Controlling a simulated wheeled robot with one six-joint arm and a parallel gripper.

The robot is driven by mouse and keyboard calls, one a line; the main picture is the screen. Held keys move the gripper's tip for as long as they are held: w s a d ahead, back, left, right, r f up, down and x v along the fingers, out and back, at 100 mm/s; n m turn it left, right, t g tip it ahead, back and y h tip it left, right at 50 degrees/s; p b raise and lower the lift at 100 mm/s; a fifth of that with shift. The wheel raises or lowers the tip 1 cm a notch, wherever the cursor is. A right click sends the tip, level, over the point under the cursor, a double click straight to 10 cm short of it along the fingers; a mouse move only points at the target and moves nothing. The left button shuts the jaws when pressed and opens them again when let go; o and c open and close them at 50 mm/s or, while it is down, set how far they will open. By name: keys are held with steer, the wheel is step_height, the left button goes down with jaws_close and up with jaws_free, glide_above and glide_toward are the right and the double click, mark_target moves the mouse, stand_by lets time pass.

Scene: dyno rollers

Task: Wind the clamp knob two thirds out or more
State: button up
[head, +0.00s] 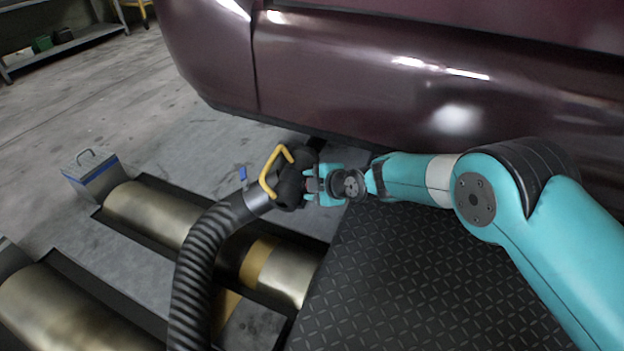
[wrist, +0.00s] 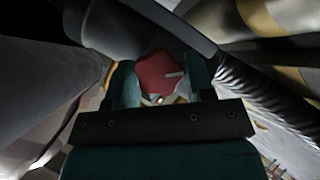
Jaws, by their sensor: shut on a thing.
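The clamp knob (wrist: 160,76) is red with a lobed rim and a pale mark on its right side in the wrist view. My gripper (wrist: 160,84) has a teal finger on each side of the knob and is shut on it. In the head view my gripper (head: 312,186) is at the black hose nozzle (head: 290,188), under the car's lower edge. There the knob is mostly hidden by the fingers. The nozzle has a yellow handle (head: 268,172) and joins a ribbed hose (head: 190,270). How far the knob is wound out cannot be told.
The maroon car body (head: 360,75) hangs close above my arm. Metal rollers (head: 150,215) lie in the floor at left, beside a black tread plate (head: 400,290). A grey box (head: 92,178) stands at the rollers' far end. Bare floor lies at upper left.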

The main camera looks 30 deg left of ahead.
steer(key=shift+w+r, duration=0.25)
steer(key=o, duration=0.9)
steer(key=shift+s+f, duration=0.1)
steer(key=p+v, duration=0.9)
steer(key=v, duration=0.8)
steer(key=shift+s+r, duration=0.15)
steer(key=shift+r, duration=0.05)
steer(key=shift+d, duration=0.15)
